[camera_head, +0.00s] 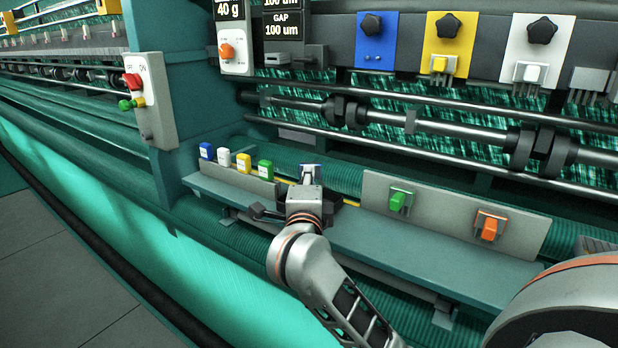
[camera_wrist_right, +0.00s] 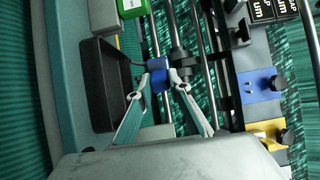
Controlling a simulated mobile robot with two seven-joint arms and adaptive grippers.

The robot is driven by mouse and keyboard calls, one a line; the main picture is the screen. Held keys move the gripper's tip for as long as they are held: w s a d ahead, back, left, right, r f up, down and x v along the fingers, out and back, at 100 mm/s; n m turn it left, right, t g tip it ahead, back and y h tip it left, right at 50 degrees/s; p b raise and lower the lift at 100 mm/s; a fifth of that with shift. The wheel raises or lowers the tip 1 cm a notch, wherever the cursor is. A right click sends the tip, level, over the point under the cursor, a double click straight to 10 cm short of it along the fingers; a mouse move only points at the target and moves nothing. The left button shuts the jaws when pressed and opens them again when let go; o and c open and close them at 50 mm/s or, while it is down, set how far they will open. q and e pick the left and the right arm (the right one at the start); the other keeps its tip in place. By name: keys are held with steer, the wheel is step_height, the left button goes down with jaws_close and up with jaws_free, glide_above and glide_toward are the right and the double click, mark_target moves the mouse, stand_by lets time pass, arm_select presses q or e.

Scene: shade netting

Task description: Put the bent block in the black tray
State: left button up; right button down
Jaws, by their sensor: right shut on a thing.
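A blue block (camera_wrist_right: 159,76) sits between the fingertips of my right gripper (camera_wrist_right: 158,80) in the right wrist view; its far side and any bend are hidden. In the head view, my right gripper (camera_head: 311,172) is shut on the block above the green ledge. The black tray (camera_wrist_right: 106,90) appears empty and lies left of the block in the right wrist view, apart from it. In the head view the tray is mostly hidden behind my gripper. My left gripper is not in view.
Blue, white, yellow and green numbered blocks (camera_head: 240,163) stand on the ledge (camera_head: 390,232) left of my gripper. Green (camera_head: 397,200) and orange (camera_head: 489,228) blocks are on a grey plate at right. A blue plate (camera_head: 376,42) above has no block. Horizontal shafts run behind.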

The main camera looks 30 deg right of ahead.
steer(key=c, duration=1.8)
jaws_free()
steer(key=v, duration=1.2)
steer(key=shift+d, duration=0.1)
